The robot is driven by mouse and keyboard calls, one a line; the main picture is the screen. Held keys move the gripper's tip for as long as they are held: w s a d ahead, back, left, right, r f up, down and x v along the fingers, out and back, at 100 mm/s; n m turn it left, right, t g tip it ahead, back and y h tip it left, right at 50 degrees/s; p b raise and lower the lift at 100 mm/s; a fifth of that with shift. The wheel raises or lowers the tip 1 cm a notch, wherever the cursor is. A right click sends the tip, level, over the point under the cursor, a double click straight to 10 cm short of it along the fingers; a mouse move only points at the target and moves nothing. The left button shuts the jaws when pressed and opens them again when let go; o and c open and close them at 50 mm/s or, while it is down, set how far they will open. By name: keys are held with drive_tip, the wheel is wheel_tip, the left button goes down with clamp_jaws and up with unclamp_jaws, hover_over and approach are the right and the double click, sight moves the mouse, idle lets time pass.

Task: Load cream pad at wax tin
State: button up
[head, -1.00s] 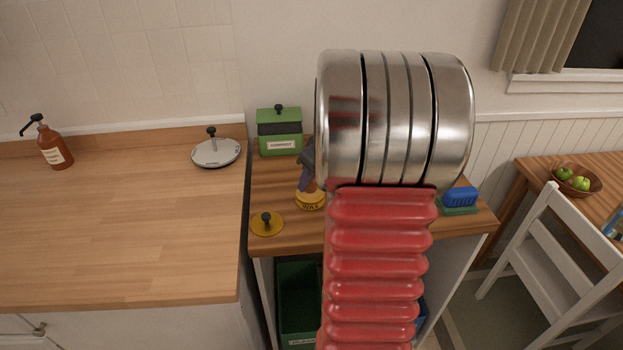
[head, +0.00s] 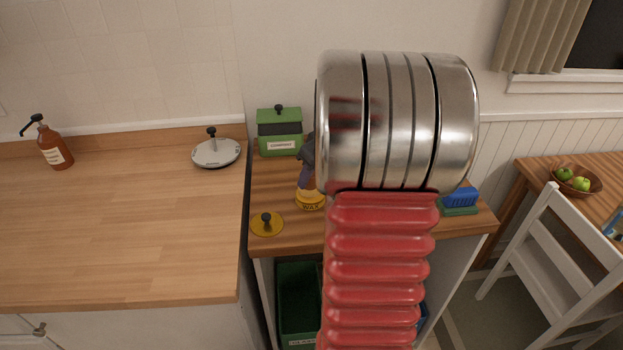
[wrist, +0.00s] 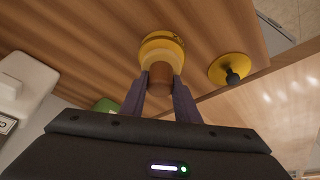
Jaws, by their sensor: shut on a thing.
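The yellow wax tin (head: 312,203) stands on the wooden stand, partly hidden behind my arm. It also shows in the wrist view (wrist: 163,42), just beyond my fingertips. My gripper (head: 304,176) is at the tin's top, pointing down. In the wrist view my gripper's (wrist: 161,78) two dark fingers are shut on a tan, rounded piece, the cream pad (wrist: 161,71). The pad's far end meets the tin; how deep it sits and whether it touches wax are hidden. The yellow lid (head: 267,223) with a dark knob lies flat, left of the tin.
A green compost box (head: 280,134) stands behind. A blue brush (head: 460,197) on a green base sits at the right. A grey disc with a knob (head: 216,152) and a brown pump bottle (head: 52,145) stand on the left counter.

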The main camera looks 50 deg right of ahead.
drive_tip(key=shift+r, duration=2.85)
